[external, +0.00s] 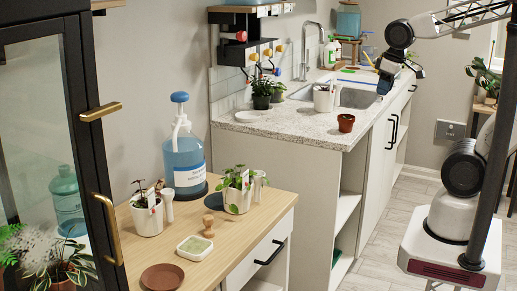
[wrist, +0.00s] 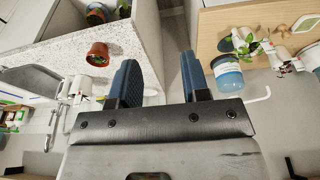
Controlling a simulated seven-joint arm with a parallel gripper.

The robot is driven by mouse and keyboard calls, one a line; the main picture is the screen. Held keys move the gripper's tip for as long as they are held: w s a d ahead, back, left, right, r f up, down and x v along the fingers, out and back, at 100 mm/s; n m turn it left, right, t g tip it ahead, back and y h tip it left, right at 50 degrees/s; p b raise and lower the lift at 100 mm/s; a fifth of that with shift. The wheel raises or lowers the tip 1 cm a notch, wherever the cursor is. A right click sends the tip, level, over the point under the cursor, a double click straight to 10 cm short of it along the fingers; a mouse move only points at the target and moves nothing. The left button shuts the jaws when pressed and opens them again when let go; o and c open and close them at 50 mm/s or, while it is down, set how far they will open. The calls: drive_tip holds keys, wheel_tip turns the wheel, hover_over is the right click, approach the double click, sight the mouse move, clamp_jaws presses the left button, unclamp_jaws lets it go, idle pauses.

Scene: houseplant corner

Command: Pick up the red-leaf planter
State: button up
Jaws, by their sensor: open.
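Two white planters stand on the wooden counter in the external view. The left planter (external: 147,219) holds a thin plant with a few dark, possibly reddish leaves, and a tag; it may be the red-leaf planter. The right planter (external: 237,201) holds a plant with green leaves. In the wrist view, the green plant (wrist: 243,46) is at the upper right, with white pots partly cut off at the right edge. My gripper (external: 386,82) is high over the sink end of the stone counter, far from both planters. Its blue fingers (wrist: 158,82) are apart with nothing between them.
A small terracotta pot (external: 346,123) stands at the stone counter's near corner; it also shows in the wrist view (wrist: 97,54). A blue pump bottle (external: 183,156), a brown saucer (external: 162,278) and a square dish (external: 194,248) surround the planters. A glass-door cabinet (external: 45,110) stands at left.

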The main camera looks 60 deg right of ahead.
idle(0.5)
drive_tip(key=o, duration=0.3)
drive_tip(key=w+a+f+n+t+y, duration=0.1)
drive_tip(key=w+a+t, duration=0.1)
drive_tip(key=w+a, duration=0.65)
drive_tip(key=w+a+f+n+t+y, duration=0.15)
drive_tip(key=w+a, duration=0.35)
drive_tip(key=w, duration=0.7)
drive_tip(key=w+a+f+n+t, duration=0.1)
drive_tip(key=w+a+t, duration=0.1)
drive_tip(key=w+a, duration=0.7)
drive_tip(key=w+a+f+n+t+y, duration=0.1)
drive_tip(key=w+a+f, duration=0.3)
drive_tip(key=a, duration=0.6)
drive_tip(key=w+a+f+n+t+y, duration=0.1)
drive_tip(key=w+a+f, duration=0.4)
drive_tip(key=a, duration=0.6)
drive_tip(key=w+a+f+n+t+y, duration=0.1)
drive_tip(key=w+a+f+n+y, duration=0.1)
drive_tip(key=a+f, duration=0.5)
drive_tip(key=w+a+y, duration=0.1)
drive_tip(key=w+a, duration=0.1)
drive_tip(key=a, duration=0.1)
drive_tip(key=shift+w+a+y, duration=0.15)
drive_tip(key=shift+a+y, duration=0.1)
drive_tip(key=shift+y, duration=0.1)
drive_tip(key=shift+w, duration=0.1)
